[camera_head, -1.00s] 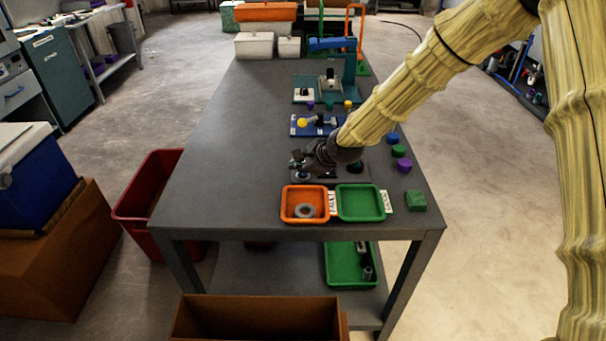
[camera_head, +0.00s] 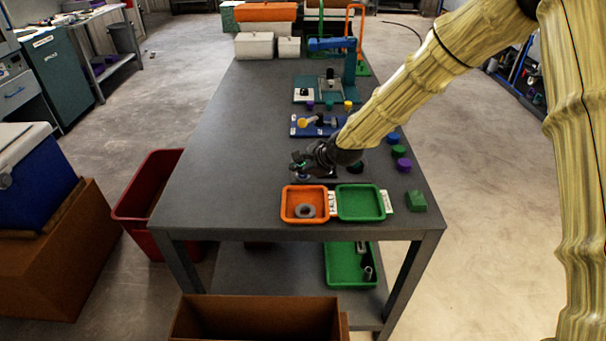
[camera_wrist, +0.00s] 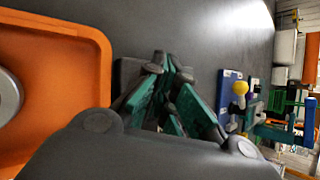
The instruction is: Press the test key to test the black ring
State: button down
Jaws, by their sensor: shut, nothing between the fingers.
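My gripper (camera_head: 299,166) is shut and empty, low over the left end of a dark plate (camera_head: 338,178) on the table. The wrist view also shows its teal-padded fingers (camera_wrist: 168,72) together above part of the dark plate. The fingers cover the spot below them, so I cannot see the test key or tell whether they touch it. A dark round piece (camera_head: 357,167) sits at the right of the plate; I cannot tell whether it is the black ring. A grey ring (camera_head: 306,211) lies in the orange tray (camera_head: 285,207).
A green tray (camera_head: 361,188) stands right of the orange one, with a green block (camera_head: 416,201) beyond it. Purple (camera_head: 404,165), green and blue pieces line the right side. A blue plate with a yellow knob (camera_head: 304,123) lies behind. The table's left side is clear.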

aim_at(300, 176)
jog(key=shift+r+p, duration=0.6)
jog(key=shift+r, duration=0.2)
jog(key=shift+r+p, duration=1.75)
jog(key=shift+r, duration=0.75)
